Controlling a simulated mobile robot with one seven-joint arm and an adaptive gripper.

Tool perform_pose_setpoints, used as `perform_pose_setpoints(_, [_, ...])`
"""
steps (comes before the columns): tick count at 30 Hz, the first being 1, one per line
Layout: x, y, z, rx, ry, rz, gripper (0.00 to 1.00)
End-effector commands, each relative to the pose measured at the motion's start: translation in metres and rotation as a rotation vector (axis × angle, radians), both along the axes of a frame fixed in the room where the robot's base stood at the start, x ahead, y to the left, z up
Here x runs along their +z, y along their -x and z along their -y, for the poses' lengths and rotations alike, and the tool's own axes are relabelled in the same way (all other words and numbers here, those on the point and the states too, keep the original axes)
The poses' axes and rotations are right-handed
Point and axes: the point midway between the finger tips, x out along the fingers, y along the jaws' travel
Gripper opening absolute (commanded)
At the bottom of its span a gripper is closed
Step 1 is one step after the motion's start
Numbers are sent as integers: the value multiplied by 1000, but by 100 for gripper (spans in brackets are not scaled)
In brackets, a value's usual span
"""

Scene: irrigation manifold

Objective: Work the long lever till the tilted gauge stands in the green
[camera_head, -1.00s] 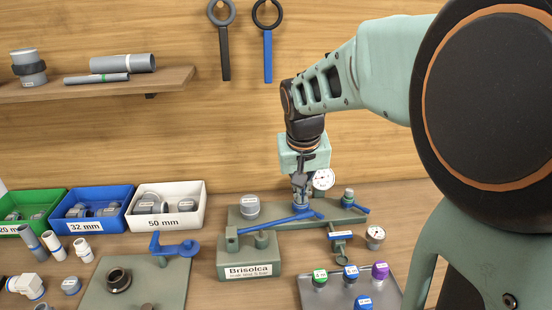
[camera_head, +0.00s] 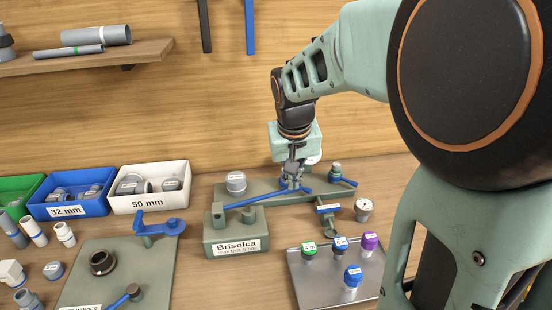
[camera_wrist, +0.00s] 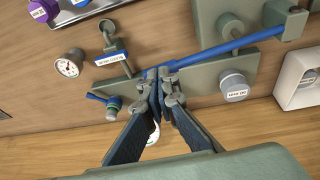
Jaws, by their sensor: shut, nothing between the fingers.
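The long blue lever (camera_head: 250,198) runs from the Brisolca block (camera_head: 235,238) to the right along the green manifold. In the wrist view the lever (camera_wrist: 228,47) crosses above my fingertips. My gripper (camera_head: 292,178) is shut and empty, pointing down at the lever's right end; whether it touches is unclear. A round white gauge (camera_head: 363,207) sits right of the manifold; it also shows in the wrist view (camera_wrist: 69,66). A second gauge (camera_wrist: 154,132) is mostly hidden behind my fingers. I cannot read either needle or green zone, nor tell surely which gauge is the tilted one.
A metal tray (camera_head: 318,287) with coloured caps lies in front. Bins, including a white one (camera_head: 150,200), stand left. A plate with a blue handle (camera_head: 160,228) lies left of the block.

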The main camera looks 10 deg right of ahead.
Motion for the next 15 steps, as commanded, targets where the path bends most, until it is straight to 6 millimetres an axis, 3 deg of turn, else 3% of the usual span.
perform_pose_setpoints(1, [-12, 1, 3, -2, 0, -3, 0])
perform_pose_setpoints(9, [-55, 0, 14, -1, 1, -2, 0])
perform_pose_setpoints(15, [-60, 1, 16, -2, 2, -3, 0])
